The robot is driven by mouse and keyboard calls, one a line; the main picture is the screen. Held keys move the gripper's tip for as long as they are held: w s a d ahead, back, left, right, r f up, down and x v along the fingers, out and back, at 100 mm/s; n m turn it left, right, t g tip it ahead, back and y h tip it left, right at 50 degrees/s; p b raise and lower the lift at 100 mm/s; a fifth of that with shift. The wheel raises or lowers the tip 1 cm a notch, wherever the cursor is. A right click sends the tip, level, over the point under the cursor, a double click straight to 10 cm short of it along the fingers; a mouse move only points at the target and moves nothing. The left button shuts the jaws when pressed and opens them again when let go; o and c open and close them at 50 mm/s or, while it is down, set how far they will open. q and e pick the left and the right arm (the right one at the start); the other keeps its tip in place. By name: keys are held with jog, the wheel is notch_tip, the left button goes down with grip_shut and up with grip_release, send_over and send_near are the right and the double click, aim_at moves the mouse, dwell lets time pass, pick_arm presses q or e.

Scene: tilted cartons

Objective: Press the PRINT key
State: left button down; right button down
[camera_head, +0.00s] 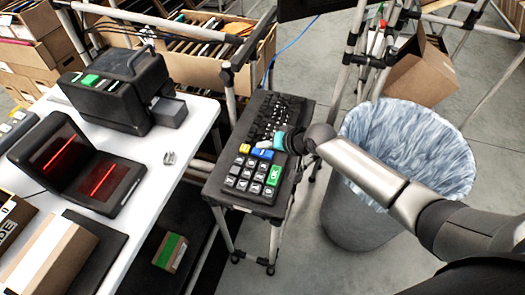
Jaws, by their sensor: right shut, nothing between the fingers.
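A black keypad (237,186) with several grey keys sits at the near end of a narrow stand. A yellow key (244,148), a wide blue key (262,154) and a green OK key (273,175) show on it. The lettering on the blue key is too small to read, so I cannot tell for sure which key is PRINT. My right gripper (281,141), with teal fingertips, is shut and empty at the keypad's upper right, close to the blue key. I cannot tell whether it touches anything. My left gripper is not in view.
A black keyboard (275,115) lies behind the keypad. A bin with a bluish liner (410,140) stands under my right arm. A white table (190,135) at left holds a black printer-like machine (118,92) and a scanner with red lines (75,165).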

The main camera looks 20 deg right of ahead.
aim_at(265, 155)
jog(key=shift+f, duration=0.2)
jog(key=shift+f, duration=0.25)
jog(key=shift+f+b, duration=0.4)
jog(key=shift+f, duration=0.05)
dwell(0.8)
jog(key=shift+r, duration=0.1)
jog(key=shift+r+p, duration=0.75)
jog(key=shift+p, duration=0.25)
jog(key=shift+r, duration=0.1)
notch_tip(265, 155, up, 5)
jog(key=p, duration=0.5)
